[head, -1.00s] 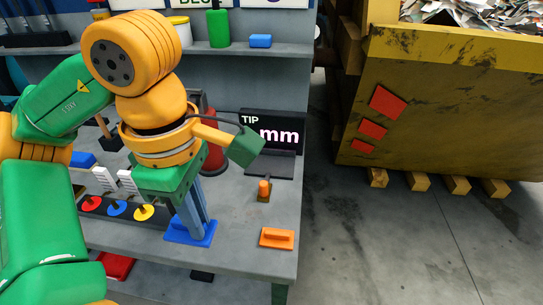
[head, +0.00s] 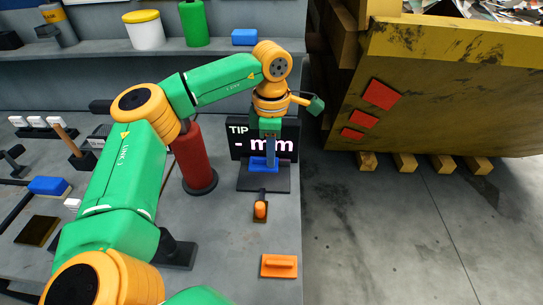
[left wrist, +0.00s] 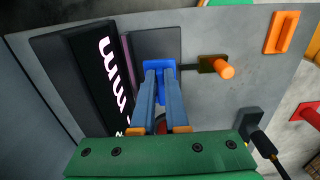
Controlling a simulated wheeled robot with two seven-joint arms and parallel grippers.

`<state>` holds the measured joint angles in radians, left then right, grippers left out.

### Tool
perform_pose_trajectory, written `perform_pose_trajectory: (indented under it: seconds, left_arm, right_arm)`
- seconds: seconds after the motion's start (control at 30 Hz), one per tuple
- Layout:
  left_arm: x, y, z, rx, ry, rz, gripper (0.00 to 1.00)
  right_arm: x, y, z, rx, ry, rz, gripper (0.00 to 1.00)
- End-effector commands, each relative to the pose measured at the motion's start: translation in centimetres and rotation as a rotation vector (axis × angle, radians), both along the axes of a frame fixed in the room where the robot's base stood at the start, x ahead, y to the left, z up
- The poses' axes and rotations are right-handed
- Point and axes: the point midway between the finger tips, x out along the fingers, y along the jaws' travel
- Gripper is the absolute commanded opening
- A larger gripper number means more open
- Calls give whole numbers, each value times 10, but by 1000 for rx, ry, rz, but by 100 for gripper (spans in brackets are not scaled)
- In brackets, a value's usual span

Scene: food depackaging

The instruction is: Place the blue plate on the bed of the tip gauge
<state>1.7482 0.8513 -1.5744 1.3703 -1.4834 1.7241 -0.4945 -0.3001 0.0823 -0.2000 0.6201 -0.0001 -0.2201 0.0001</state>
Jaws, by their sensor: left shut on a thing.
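The tip gauge has a black display (head: 250,143) reading "TIP - mm" and a flat dark grey bed (head: 264,184) in front of it. My left gripper (head: 270,158) points down over the bed, shut on the blue plate (head: 258,164). In the left wrist view, the fingers (left wrist: 161,92) pinch the blue plate's (left wrist: 158,66) raised part, and the plate lies across the grey bed (left wrist: 160,42). The plate is over the bed, close to the display; whether it touches the bed I cannot tell. My right gripper is not in view.
An orange-topped peg (head: 261,209) stands just in front of the bed. An orange plate with a handle (head: 279,266) lies near the bench's right edge. A red cylinder (head: 192,160) stands left of the gauge. The shelf behind holds containers and a blue block (head: 244,37).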

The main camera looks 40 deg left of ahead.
Motion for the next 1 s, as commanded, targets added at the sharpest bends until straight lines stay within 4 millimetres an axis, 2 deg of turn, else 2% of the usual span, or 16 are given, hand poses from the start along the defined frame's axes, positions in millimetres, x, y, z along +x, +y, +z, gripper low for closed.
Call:
perform_pose_trajectory:
  seconds: [0.17,0.23,0.33,0.67,0.7,0.77,0.8,1.0]
  left_arm:
    - [12,9,-18,2,3,0,0]
    - [11,9,-31,0,5,-1,0]
    - [11,8,-45,-1,1,-1,0]
    - [11,8,-52,-2,-1,0,0]
    - [11,8,-51,-2,-1,0,23]
    - [11,8,-51,-2,-1,0,39]
    - [11,8,-51,-2,-1,0,42]
    - [11,8,-50,-2,-1,0,42]
  right_arm:
    - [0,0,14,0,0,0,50]
    - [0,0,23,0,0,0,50]
    - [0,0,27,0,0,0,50]
    - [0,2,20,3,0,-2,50]
    - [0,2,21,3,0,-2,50]
    - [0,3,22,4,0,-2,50]
    - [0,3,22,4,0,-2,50]
    - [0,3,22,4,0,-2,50]
